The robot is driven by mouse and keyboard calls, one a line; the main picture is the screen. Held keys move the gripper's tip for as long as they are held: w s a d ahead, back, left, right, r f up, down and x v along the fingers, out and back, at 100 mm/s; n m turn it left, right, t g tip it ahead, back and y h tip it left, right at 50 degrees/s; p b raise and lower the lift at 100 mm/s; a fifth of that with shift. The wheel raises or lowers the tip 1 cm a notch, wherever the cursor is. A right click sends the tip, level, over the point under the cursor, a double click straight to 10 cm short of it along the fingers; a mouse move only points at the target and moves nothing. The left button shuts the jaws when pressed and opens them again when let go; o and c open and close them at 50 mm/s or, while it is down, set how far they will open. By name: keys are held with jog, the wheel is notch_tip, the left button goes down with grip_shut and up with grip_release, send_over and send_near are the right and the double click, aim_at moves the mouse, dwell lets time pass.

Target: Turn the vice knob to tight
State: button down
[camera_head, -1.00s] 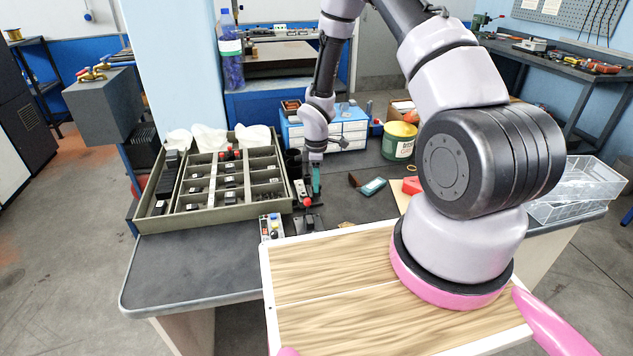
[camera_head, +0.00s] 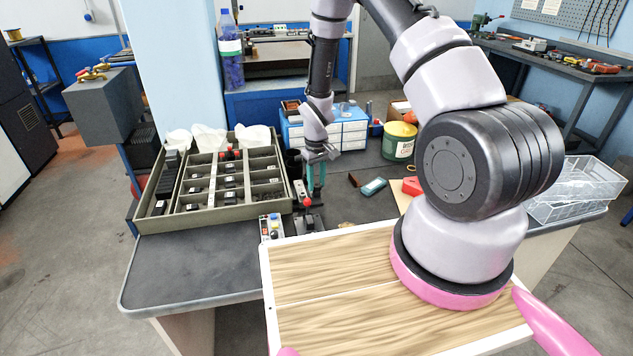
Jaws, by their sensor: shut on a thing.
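The small dark vice (camera_head: 307,222) stands on the bench, just beyond the wooden board. A small red part (camera_head: 308,202), which looks like its knob, shows on top of it. My gripper (camera_head: 315,194) points down at the vice, with its two teal fingers side by side. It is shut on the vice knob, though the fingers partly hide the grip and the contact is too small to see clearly. I cannot read any tight mark or the knob's setting.
A divided tray (camera_head: 220,214) of small dark parts stands left of the vice. A small panel with coloured buttons (camera_head: 271,227) is close by. A blue drawer unit (camera_head: 350,130) and a green tin (camera_head: 398,142) stand behind. The bench's front left is clear.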

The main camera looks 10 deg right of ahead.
aim_at(317, 186)
jog(key=m, duration=0.6)
jog(key=shift+w, duration=0.1)
dwell(0.4)
jog(key=c, duration=0.5)
grip_release()
jog(key=shift+r, duration=0.1)
notch_tip(317, 186, up, 11)
jog(key=shift+f, duration=0.15)
jog(key=c, duration=0.3)
jog(key=shift+s+f, duration=0.1)
jog(key=shift+s, duration=0.1)
